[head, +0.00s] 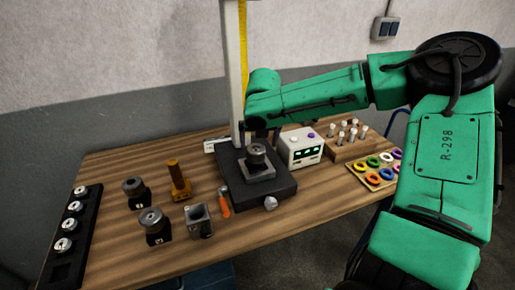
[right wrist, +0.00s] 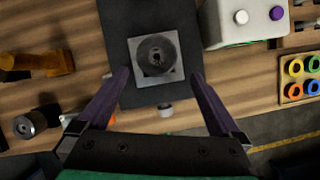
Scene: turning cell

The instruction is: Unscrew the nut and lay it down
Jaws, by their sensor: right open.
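A dark round nut (head: 257,150) sits on a square grey block (head: 262,171) on the black base of a stand (head: 240,183). In the right wrist view the nut (right wrist: 156,55) shows from above with a small hole in its middle. My right gripper (right wrist: 160,76) is open and empty. Its two fingers point toward the block, one to each side of the nut in the picture, with clear gaps. In the head view the green right arm reaches over the stand, and its fingers are hard to make out. My left gripper is not in view.
Left of the stand are two dark round-topped parts (head: 154,224), a brass-coloured part (head: 178,182), a hollow grey block (head: 198,222) and an orange-handled tool (head: 224,203). A white box (head: 301,146), a wooden peg rack (head: 345,145) and coloured rings (head: 374,178) stand right. The front tabletop is clear.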

